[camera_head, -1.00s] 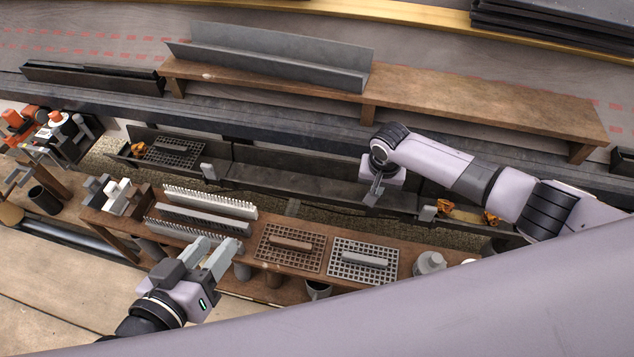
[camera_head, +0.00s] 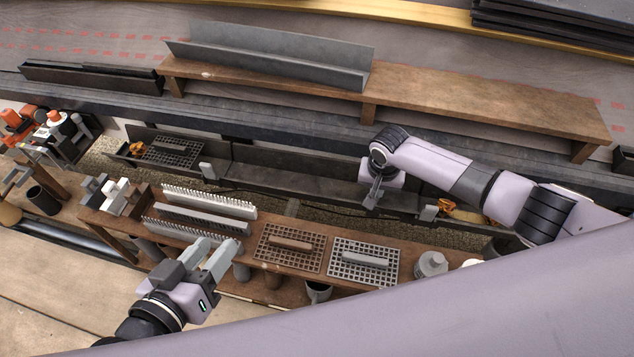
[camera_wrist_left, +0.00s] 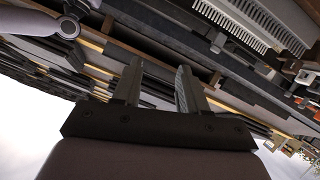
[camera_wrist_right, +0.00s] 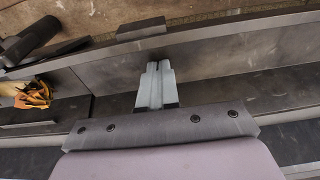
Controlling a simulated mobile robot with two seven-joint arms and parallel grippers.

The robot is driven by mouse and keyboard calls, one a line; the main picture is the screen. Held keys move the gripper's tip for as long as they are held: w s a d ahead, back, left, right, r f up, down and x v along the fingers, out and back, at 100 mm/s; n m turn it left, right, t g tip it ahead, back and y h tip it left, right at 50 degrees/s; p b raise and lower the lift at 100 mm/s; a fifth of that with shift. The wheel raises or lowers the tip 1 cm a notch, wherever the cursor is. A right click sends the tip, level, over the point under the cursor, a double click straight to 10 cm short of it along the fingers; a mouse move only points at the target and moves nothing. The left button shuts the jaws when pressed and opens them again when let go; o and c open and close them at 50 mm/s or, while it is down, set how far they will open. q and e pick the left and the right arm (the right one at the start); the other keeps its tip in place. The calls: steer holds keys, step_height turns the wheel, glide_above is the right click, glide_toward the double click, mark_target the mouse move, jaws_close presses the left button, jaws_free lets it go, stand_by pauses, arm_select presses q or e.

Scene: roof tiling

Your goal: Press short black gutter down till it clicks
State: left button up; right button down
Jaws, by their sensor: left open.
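A dark gutter section (camera_head: 300,182) lies in the gutter run below the eave, between two light grey brackets. I cannot tell if it is fully seated. My right gripper (camera_head: 372,199) points down into this run. In the right wrist view its fingers (camera_wrist_right: 154,75) are together with nothing seen between them, over the dark gutter (camera_wrist_right: 215,88); contact is unclear. My left gripper (camera_head: 222,250) is open and empty above the front bench's left half; its parted fingers show in the left wrist view (camera_wrist_left: 158,88). A black trough (camera_head: 92,77) lies on the roof at left.
The wooden bench (camera_head: 270,262) holds white combs (camera_head: 210,203), a brown grate (camera_head: 290,248) and a grey grate (camera_head: 364,262). Orange items sit near the run's right end.

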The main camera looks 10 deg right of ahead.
steer(key=shift+f, duration=0.1)
stand_by(0.3)
steer(key=shift+r+p, duration=0.35)
steer(key=shift+p, duration=0.05)
step_height(320, 180, up, 4)
steer(key=p, duration=0.5)
arm_select(q)
steer(key=s+a+r+y+p, duration=0.1)
steer(key=s+a+y+p, duration=0.1)
steer(key=a+p, duration=0.3)
steer(key=shift+s+a+r+g+y, duration=0.15)
steer(key=shift+s+a+g+y, duration=0.2)
steer(key=shift+a+y, duration=0.5)
arm_select(e)
step_height(320, 180, up, 4)
steer(key=shift+r, duration=0.15)
